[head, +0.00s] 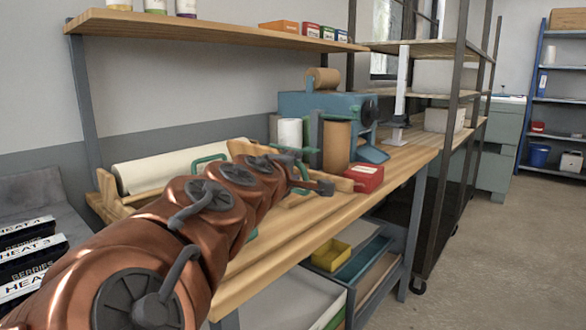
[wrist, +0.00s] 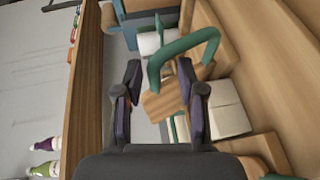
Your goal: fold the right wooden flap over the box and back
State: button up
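My gripper (wrist: 158,68) is open, its two dark fingers well apart in the wrist view. A light wooden piece (wrist: 163,104), possibly the flap, shows between and beyond the fingers; I cannot tell whether they touch it. A curved green handle (wrist: 186,46) rises just past the right finger. In the head view my copper arm reaches over the bench and its dark gripper (head: 310,172) is by wooden parts (head: 337,182) and a green handle (head: 299,168). The arm hides much of this spot. I cannot make out the box itself.
A red box (head: 363,178) sits on the wooden bench (head: 395,168) right of my gripper. A brown roll (head: 336,147) and a blue machine (head: 318,108) stand behind. A long white roll (head: 165,168) lies left. A wooden shelf (head: 190,28) hangs above.

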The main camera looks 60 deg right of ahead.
jog(key=shift+r, duration=0.2)
notch_tip(320, 180, up, 10)
jog(key=shift+f, duration=0.15)
dwell(0.4)
dwell(0.9)
